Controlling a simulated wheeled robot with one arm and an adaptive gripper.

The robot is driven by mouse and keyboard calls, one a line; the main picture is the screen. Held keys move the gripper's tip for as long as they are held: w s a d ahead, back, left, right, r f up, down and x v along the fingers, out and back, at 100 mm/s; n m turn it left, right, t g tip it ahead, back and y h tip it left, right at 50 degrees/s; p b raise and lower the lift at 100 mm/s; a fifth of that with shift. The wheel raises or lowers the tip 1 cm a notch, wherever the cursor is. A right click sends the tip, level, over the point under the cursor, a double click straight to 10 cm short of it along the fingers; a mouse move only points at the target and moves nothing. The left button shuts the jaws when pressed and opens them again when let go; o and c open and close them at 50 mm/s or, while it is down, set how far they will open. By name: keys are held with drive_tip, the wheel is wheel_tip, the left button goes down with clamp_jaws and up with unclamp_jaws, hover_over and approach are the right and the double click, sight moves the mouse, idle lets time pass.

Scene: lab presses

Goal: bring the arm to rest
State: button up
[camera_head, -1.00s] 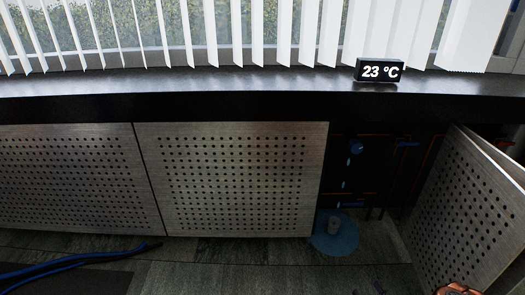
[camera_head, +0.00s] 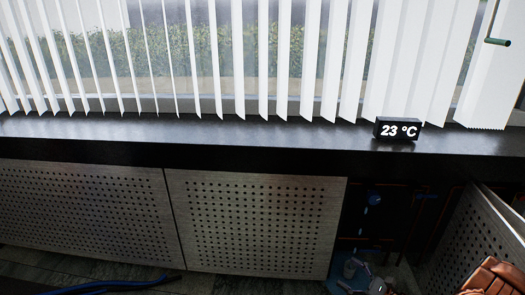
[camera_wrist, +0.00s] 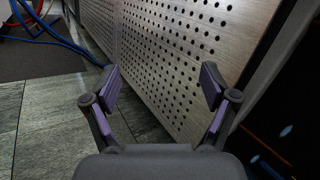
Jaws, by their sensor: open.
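My gripper (camera_wrist: 160,82) is open and empty in the wrist view, with its two dark, purple-edged fingers spread apart. Perforated panels fill the space beyond the fingers. The rest of my arm is not clear there.
A perforated cabinet panel (camera_head: 255,222) stands below a black sill (camera_head: 250,150) carrying a 23 °C display (camera_head: 398,130). Right of the dark bay, a perforated door (camera_head: 468,240) stands ajar. A brown leather-like object (camera_head: 492,280) sits lower right. Blue hoses (camera_wrist: 62,38) lie on the floor.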

drive_tip(key=s+a+r+n+g+y+p, duration=0.1)
drive_tip(key=s+a+r+n+g+p, duration=0.2)
drive_tip(key=r, duration=0.4)
drive_tip(key=s+a+r+n+g+y+p, duration=0.1)
drive_tip(key=a+r+n+g+p, duration=0.15)
drive_tip(key=a+r+g, duration=0.35)
drive_tip(key=s+a+r+n+g+p, duration=0.1)
drive_tip(key=s+a+r+n+p, duration=0.2)
drive_tip(key=r, duration=0.5)
drive_tip(key=s+a+r+n+g+h+p, duration=0.25)
drive_tip(key=s+a+r, duration=0.2)
drive_tip(key=r, duration=0.25)
drive_tip(key=s+a+r+n+g+h+p, duration=0.1)
drive_tip(key=s+a+r+n+g+p, duration=0.3)
drive_tip(key=r, duration=0.3)
drive_tip(key=s+d+r+n+h+p, duration=0.2)
drive_tip(key=s+r+n+h+p, duration=0.2)
drive_tip(key=s+r+h+p, duration=0.5)
drive_tip(key=s+d+r+n+t+h+p, duration=0.1)
drive_tip(key=s+d+r+n+h+p, duration=0.1)
drive_tip(key=s+d+r+p, duration=0.2)
drive_tip(key=s+d+r+n+t+h+p, duration=0.1)
drive_tip(key=s+d+r+n+h+p, duration=0.1)
drive_tip(key=s+d+r+p, duration=0.3)
wheel_tip(320, 180, up, 5)
drive_tip(key=s, duration=0.2)
drive_tip(key=shift+s, duration=0.35)
